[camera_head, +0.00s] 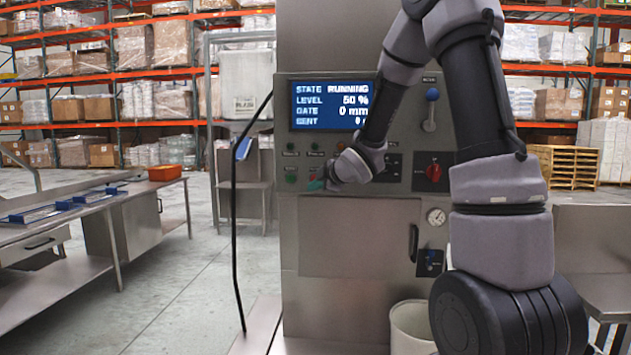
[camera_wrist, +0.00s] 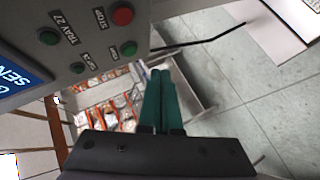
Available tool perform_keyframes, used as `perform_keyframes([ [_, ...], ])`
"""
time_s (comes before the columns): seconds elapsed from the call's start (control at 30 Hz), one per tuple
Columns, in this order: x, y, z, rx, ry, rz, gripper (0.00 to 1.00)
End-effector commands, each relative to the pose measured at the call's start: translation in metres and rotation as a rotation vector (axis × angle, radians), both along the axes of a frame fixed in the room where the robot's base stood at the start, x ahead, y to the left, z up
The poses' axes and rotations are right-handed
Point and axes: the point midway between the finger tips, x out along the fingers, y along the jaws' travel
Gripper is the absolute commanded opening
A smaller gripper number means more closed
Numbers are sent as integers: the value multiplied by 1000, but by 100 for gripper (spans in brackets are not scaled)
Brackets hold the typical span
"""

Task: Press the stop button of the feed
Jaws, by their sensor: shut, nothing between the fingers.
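The red stop button (camera_wrist: 122,14) is at the top of the wrist view, on the grey panel beside the word STOP. It also shows in the head view (camera_head: 313,178), close to my gripper's tips. My gripper (camera_wrist: 160,73) has green fingers shut together with nothing between them. In the wrist view the fingertips lie below and right of the stop button; I cannot tell whether anything touches it. In the head view my gripper (camera_head: 317,185) is at the lower left of the control panel. The screen (camera_head: 330,105) reads STATE RUNNING, LEVEL 50 %.
A red rotary switch (camera_head: 434,172) and a blue-knobbed lever (camera_head: 432,95) are farther right. A steel bench (camera_head: 75,215) stands left.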

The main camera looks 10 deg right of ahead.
Motion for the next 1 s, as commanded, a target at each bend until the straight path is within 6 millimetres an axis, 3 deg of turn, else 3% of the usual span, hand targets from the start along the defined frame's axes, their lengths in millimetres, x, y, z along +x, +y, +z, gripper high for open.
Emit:
perform_keyframes([
  [0.6,70,-23,0,1,1,-2,0],
  [1.0,82,-27,0,1,1,-2,0],
])
